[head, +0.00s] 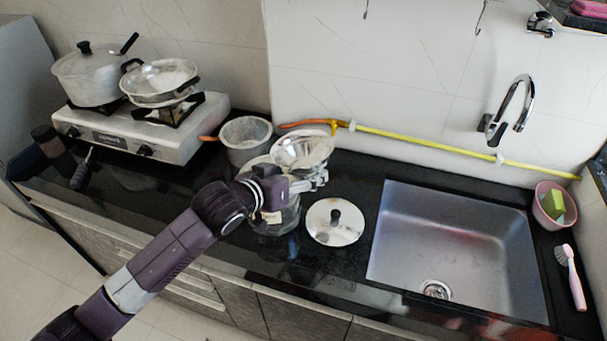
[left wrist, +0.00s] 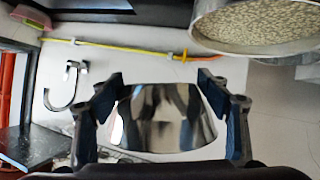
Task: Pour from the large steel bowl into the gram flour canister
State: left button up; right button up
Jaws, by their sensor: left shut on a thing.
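My left gripper (head: 318,180) is shut on the steel bowl (head: 302,150), which sits above the counter, near and above the canister. In the left wrist view the shiny bowl (left wrist: 160,118) lies between the two fingers of my left gripper (left wrist: 160,95). The bowl's contents and exact tilt are hard to tell. The gram flour canister (head: 284,219) stands upright on the black counter below my left gripper. It looks clear with a small label, and my wrist hides much of its top. My right gripper is not in view.
A grey pot (head: 245,139) stands just behind left. A round steel lid (head: 335,222) lies right of the canister, before the sink (head: 450,250). The stove (head: 130,130) with two pans is at left. A yellow hose (head: 430,142) runs along the wall.

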pick_arm(q)
jog(key=shift+r, duration=0.1)
jog(key=shift+m+y, duration=0.5)
jog(key=shift+m, duration=0.2)
notch_tip(320, 180, up, 5)
jog(key=p, duration=0.6)
jog(key=shift+d, duration=0.1)
jog(key=shift+s+a+f+b, duration=0.15)
jog(key=shift+a+f+b, duration=0.25)
jog(key=shift+a, duration=0.1)
jog(key=s+a+f+m+g+h+b, duration=0.1)
jog(key=s+a+b, duration=0.3)
jog(key=s+a, duration=0.4)
jog(key=s+a+f+m+g+h+b, duration=0.1)
jog(key=s+a+m+g+h+b, duration=0.1)
jog(key=s+a, duration=0.7)
jog(key=s+m+h+b, duration=0.1)
jog(key=s+m+b, duration=0.1)
jog(key=s+b, duration=0.1)
jog(key=shift+a+b, duration=0.25)
jog(key=shift+b, duration=0.05)
